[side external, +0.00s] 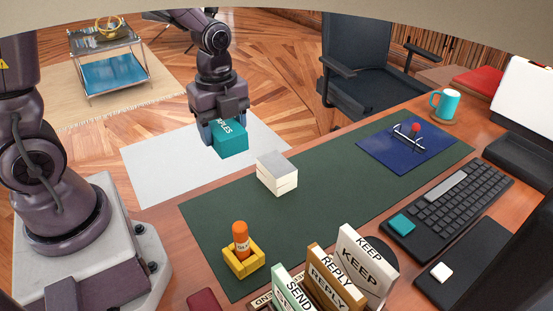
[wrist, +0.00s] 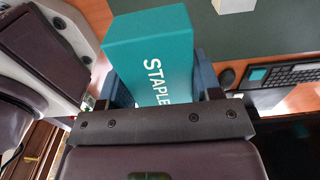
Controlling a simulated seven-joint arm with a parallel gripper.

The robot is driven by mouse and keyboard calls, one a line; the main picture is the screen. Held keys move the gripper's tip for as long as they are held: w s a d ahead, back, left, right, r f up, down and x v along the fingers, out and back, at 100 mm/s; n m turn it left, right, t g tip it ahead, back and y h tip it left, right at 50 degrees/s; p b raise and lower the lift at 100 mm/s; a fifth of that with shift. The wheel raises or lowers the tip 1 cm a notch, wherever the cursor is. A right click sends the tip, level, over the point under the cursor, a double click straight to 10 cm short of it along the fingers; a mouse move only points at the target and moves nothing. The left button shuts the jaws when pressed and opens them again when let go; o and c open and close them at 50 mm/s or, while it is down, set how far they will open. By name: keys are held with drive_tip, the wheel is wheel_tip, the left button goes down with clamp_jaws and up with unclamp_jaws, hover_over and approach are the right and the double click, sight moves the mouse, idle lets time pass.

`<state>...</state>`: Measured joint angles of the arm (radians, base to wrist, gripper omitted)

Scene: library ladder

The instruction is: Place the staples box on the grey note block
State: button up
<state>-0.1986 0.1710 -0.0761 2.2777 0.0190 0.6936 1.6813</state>
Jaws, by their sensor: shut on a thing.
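The teal staples box (side external: 231,141) is held between the fingers of my gripper (side external: 224,133), up over the white sheet in the side external view. The box also shows in the wrist view (wrist: 150,50), with white "STAPLE" lettering, between the blue fingers of my gripper (wrist: 160,85). The grey note block (side external: 277,173), with a grey top and whitish sides, stands on the dark green mat to the right of and nearer than the box. The box is apart from the block. A corner of a pale block shows at the top of the wrist view (wrist: 233,5).
The green mat (side external: 330,190) has free room around the block. A glue stick (side external: 241,240) stands in a yellow holder at the front. Letter sorters (side external: 335,280) stand front right. A blue mat (side external: 405,150), keyboard (side external: 450,205) and mug (side external: 446,103) lie to the right.

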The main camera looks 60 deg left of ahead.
drive_tip(key=w+a+f, duration=0.1)
drive_tip(key=w+f, duration=0.3)
drive_tip(key=w, duration=0.4)
hover_over(276, 164)
wheel_tip(276, 164, down, 5)
drive_tip(key=shift+s+f, duration=0.1)
drive_tip(key=shift+w+f, duration=0.15)
drive_tip(key=shift+f, duration=0.7)
drive_tip(key=shift+w+f, duration=0.1)
drive_tip(key=shift+f, duration=0.75)
drive_tip(key=shift+f, duration=0.15)
drive_tip(key=o, duration=1)
drive_tip(key=shift+o, duration=0.2)
